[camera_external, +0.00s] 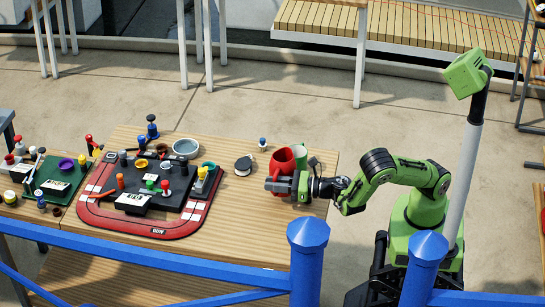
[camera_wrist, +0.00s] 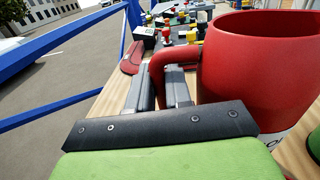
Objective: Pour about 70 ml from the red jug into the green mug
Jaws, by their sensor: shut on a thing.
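The red jug (camera_external: 283,160) is at the right end of the wooden table, looking upright. In the wrist view the jug (camera_wrist: 255,75) fills the right side, its handle at its left. My gripper (camera_external: 274,184) is shut on that handle; in the wrist view its two grey fingers (camera_wrist: 163,88) lie at the handle. The green mug (camera_external: 299,153) stands just behind and right of the jug, partly hidden by it. A small green patch at the right edge of the wrist view may be the mug. The contents of both are hidden.
A black board with a red rim (camera_external: 155,232) and several small coloured items covers the table's left. A grey bowl (camera_external: 186,147) and a round white-and-black item (camera_external: 243,166) stand left of the jug. A blue railing (camera_external: 170,262) runs along the front.

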